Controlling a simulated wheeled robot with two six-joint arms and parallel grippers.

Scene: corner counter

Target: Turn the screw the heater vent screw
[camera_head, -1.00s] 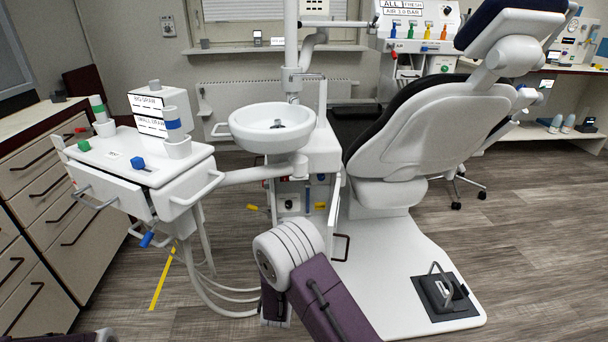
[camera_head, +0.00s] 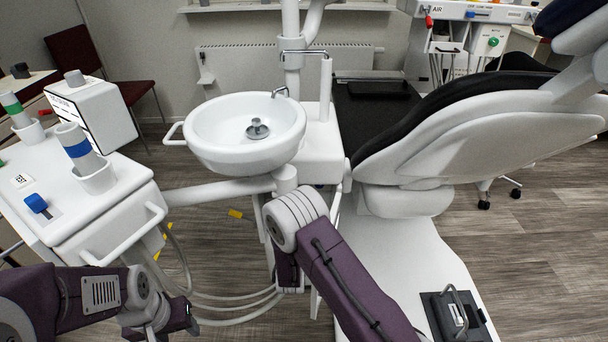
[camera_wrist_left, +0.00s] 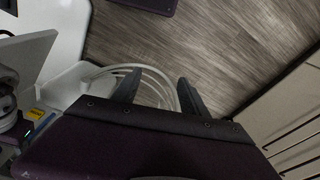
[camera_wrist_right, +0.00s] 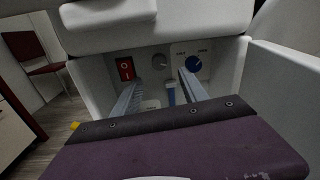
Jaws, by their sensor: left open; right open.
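The only heater I can make out is the white ribbed radiator (camera_head: 235,62) on the back wall in the head view. I cannot make out its vent screw. My left gripper (camera_wrist_left: 157,77) is open and empty in the left wrist view, above the floor and pale hoses. My right gripper (camera_wrist_right: 158,80) is open in the right wrist view, facing a panel under the basin unit. A blue lever (camera_wrist_right: 171,96) shows between its fingers; I cannot tell whether they touch. The panel has a red switch (camera_wrist_right: 125,68), a grey knob (camera_wrist_right: 159,61) and a blue knob (camera_wrist_right: 193,64).
A white basin (camera_head: 245,130) stands between me and the radiator. A white instrument cart (camera_head: 100,205) is at left, and the dental chair (camera_head: 490,145) at right. A foot pedal (camera_head: 455,318) lies on the chair's base. Hoses (camera_head: 235,302) hang low.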

